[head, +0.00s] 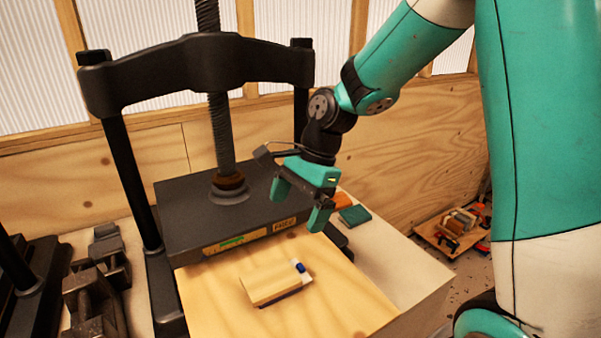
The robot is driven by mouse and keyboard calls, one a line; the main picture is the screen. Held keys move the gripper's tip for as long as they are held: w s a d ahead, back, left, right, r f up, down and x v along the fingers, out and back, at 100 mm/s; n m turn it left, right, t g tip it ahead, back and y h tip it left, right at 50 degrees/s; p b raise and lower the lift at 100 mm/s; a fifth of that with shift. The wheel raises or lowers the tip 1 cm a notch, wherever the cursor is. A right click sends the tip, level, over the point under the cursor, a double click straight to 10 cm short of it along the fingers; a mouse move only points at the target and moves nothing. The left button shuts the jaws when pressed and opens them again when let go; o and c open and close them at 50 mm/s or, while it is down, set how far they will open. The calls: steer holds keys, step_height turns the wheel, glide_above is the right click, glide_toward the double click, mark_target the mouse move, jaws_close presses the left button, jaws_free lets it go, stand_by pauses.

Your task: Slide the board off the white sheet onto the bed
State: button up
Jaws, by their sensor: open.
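A small pale wooden board (268,283) lies on a light wooden surface in front of the black press, which looks like the bed (335,312). A white strip (306,279) shows at the board's right end and looks like part of the white sheet; the rest of the sheet is hidden. A small blue piece (298,266) sits at that end. My gripper (300,207) is open and empty. It hangs above and behind the board, in front of the press plate, apart from the board. Its teal fingers point down.
The black press plate (190,215) on its screw stands just behind the board. Orange and dark green blocks (355,214) lie right of the press. Dark metal blocks (95,285) stand at the left. A wooden tray with tools (455,232) lies lower at the right.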

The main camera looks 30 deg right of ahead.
mark_target(272, 278)
steer(key=shift+w+d+m, duration=0.65)
steer(key=shift+d+m, duration=0.15)
steer(key=shift+m, duration=0.3)
steer(key=shift+f, duration=0.1)
steer(key=p+x, duration=0.3)
steer(key=x, duration=1.4)
steer(key=shift+a+f, duration=0.1)
steer(key=shift+a, duration=0.1)
steer(key=shift+c, duration=0.2)
